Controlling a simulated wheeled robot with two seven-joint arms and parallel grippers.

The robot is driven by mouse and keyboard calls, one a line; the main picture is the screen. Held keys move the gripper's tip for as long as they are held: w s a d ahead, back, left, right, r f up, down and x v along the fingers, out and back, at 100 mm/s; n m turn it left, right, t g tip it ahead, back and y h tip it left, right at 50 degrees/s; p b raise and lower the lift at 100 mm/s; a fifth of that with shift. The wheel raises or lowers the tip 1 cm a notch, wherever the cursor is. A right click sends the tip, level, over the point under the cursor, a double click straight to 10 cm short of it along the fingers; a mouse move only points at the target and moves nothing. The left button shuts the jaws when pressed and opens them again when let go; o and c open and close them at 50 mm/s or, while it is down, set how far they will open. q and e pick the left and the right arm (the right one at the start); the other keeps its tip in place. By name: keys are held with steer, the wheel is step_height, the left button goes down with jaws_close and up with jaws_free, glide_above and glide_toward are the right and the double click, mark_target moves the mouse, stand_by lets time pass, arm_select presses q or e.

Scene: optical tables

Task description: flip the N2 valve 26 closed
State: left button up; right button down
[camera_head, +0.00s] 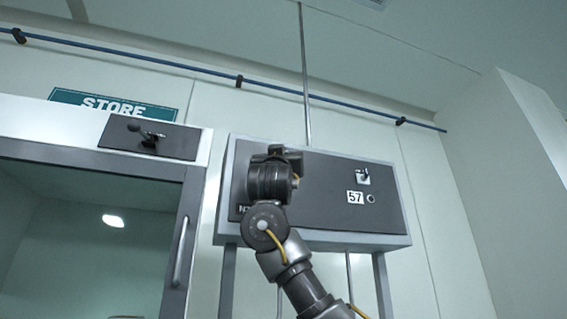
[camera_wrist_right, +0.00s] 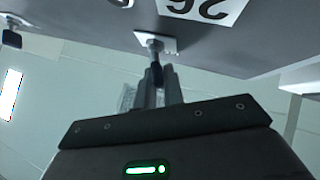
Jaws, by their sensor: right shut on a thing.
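The N2 valve 26 (camera_wrist_right: 154,43) shows in the right wrist view as a small metal stem on a pale square plate with a dark lever tip. Its white label "26" (camera_wrist_right: 205,8) is upside down beside it, cut by the top edge. My right gripper (camera_wrist_right: 157,78) has its fingers close together on the valve's lever. In the head view my right arm reaches up to the left half of the grey valve panel (camera_head: 325,213) and hides valve 26 and most of the "N" lettering. Which way the lever points is hard to tell. My left gripper is not in view.
A second small valve (camera_head: 363,176) with label "57" (camera_head: 355,197) is on the panel's right half. A glass-door cabinet (camera_head: 105,170) under a "STORE" sign (camera_head: 115,103) stands at left. A blue pipe (camera_head: 190,69) runs along the wall above.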

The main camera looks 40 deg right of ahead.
steer(key=shift+a+r+m+g+h, duration=0.1)
steer(key=shift+m+g+h, duration=0.4)
steer(key=shift+g+h, duration=0.3)
steer(key=c, duration=1.5)
jaws_free()
steer(key=shift+w, duration=0.2)
steer(key=b+v, duration=0.9)
steer(key=v, duration=0.2)
steer(key=shift+w, duration=0.1)
